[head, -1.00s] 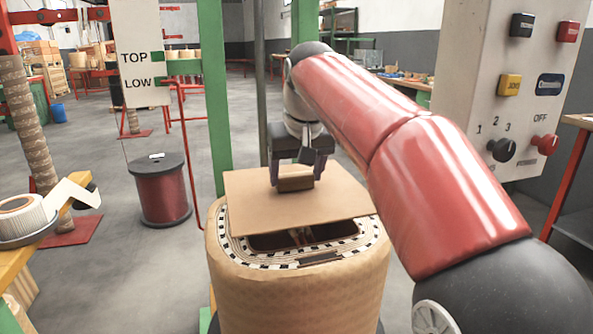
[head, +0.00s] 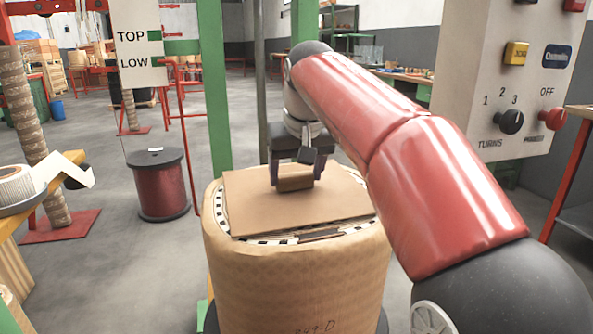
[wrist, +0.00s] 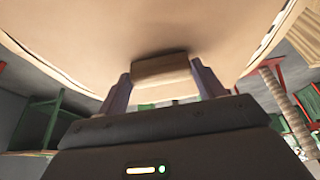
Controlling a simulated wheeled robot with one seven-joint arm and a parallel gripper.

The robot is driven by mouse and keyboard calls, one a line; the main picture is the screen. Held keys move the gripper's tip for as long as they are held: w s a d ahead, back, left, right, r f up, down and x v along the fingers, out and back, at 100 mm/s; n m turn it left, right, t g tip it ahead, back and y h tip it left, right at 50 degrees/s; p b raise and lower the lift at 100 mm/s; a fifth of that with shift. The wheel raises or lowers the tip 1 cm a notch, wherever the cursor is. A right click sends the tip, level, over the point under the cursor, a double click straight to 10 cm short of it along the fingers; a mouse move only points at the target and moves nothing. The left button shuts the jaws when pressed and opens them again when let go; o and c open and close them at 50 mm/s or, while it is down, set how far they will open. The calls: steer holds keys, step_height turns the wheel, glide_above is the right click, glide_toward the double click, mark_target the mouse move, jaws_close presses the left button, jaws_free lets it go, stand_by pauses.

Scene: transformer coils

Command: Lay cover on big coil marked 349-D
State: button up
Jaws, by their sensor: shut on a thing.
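The big coil (head: 295,285) stands upright in front of me, wrapped in tan paper, with handwriting low on its front that reads like "349-D". The cover (head: 265,213), a flat brown board with a block handle (head: 295,183), is over the coil's top. A strip of the checkered rim (head: 290,240) shows along its front edge. My gripper (head: 293,172) is shut on the handle. I cannot tell whether the board fully touches the coil top.
A control box (head: 510,75) with knobs stands at the right. A dark red wire spool (head: 160,185) is on the floor at the left, near a green post (head: 213,90). A yellow bench (head: 30,205) with a tape roll is at the left edge.

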steer(key=shift+f, duration=0.2)
steer(key=o, duration=1.2)
steer(key=shift+o, duration=0.2)
steer(key=p+v, duration=0.2)
steer(key=v, duration=0.5)
steer(key=shift+s+r, duration=0.2)
steer(key=shift+r, duration=0.1)
steer(key=shift+d, duration=0.1)
